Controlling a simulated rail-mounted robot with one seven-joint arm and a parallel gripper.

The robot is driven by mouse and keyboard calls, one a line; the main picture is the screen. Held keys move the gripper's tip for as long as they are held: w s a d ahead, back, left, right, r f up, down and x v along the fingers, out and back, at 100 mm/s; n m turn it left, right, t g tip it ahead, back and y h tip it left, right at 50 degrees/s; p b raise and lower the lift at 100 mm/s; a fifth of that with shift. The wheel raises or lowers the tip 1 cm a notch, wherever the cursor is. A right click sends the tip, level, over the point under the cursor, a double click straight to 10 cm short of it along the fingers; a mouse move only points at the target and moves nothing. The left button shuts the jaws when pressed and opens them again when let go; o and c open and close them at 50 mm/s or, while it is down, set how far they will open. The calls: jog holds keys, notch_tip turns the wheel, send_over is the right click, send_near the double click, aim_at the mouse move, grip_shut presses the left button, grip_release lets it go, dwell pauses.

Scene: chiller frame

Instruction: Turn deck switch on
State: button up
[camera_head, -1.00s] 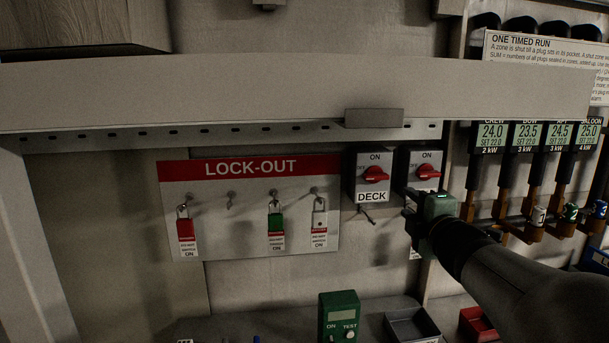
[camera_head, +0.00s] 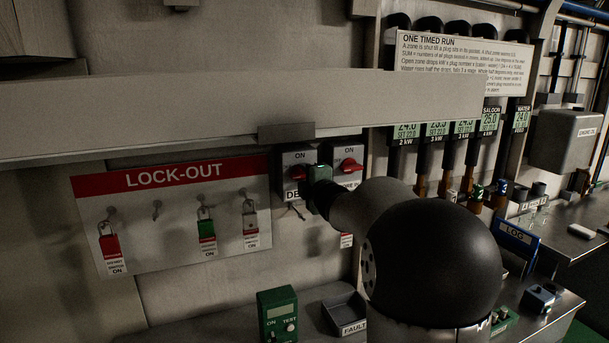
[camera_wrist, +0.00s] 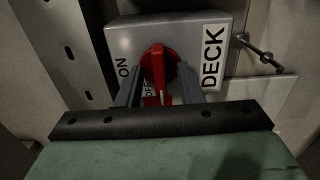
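The deck switch is a grey box (camera_head: 298,157) marked ON and DECK, with a red handle (camera_head: 299,173). In the wrist view the box (camera_wrist: 204,38) is turned sideways, with ON at left. The red handle (camera_wrist: 156,72) there lies across the ON direction, pointing toward partly hidden lettering at its lower end. My gripper (camera_head: 312,176) is at the switch front. In the wrist view my gripper's fingers (camera_wrist: 158,84) stand apart on both sides of the handle, with small gaps visible. Head-view contact is hidden by my gripper.
A second red-handled switch (camera_head: 347,161) stands close to the right. The lock-out board (camera_head: 175,225) with hanging padlocks is at left. A pale beam (camera_head: 220,115) runs just above. A green tester (camera_head: 279,315) and a grey tray (camera_head: 345,313) sit below.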

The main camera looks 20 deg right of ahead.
grip_shut()
jog(key=shift+m, duration=0.3)
jog(key=shift+m+p, duration=1.3)
jog(key=shift+m, duration=7.3)
